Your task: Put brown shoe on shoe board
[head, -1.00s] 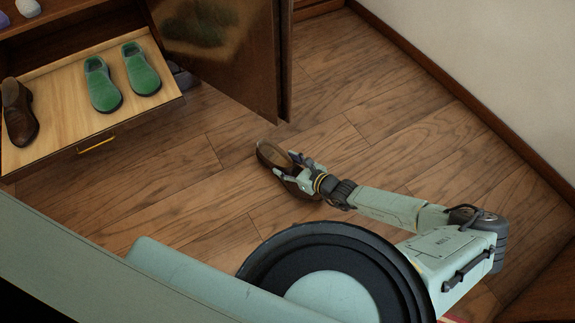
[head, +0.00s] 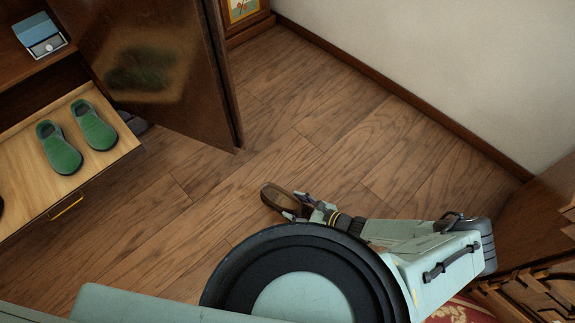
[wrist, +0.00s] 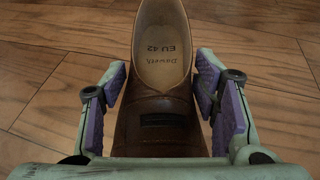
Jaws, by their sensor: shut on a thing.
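My gripper (head: 304,204) is shut on a brown shoe (head: 279,197), low over the wooden floor in the head view; I cannot tell whether the shoe touches the floor. In the wrist view, the shoe (wrist: 163,108) lies between the two purple-padded fingers, gripped across its front part, with its open heel end and tan insole pointing away. The shoe board (head: 98,160) is the pale pulled-out wooden board at the left of the head view. A pair of green shoes stands on it (head: 60,150). A dark edge of another shoe shows at the left picture border.
An open dark cabinet door (head: 165,70) stands between the board and the back wall. Dark footwear (head: 132,122) lies on the floor behind the board. Wooden furniture (head: 540,225) stands at right. The floor (head: 200,185) between board and shoe is clear.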

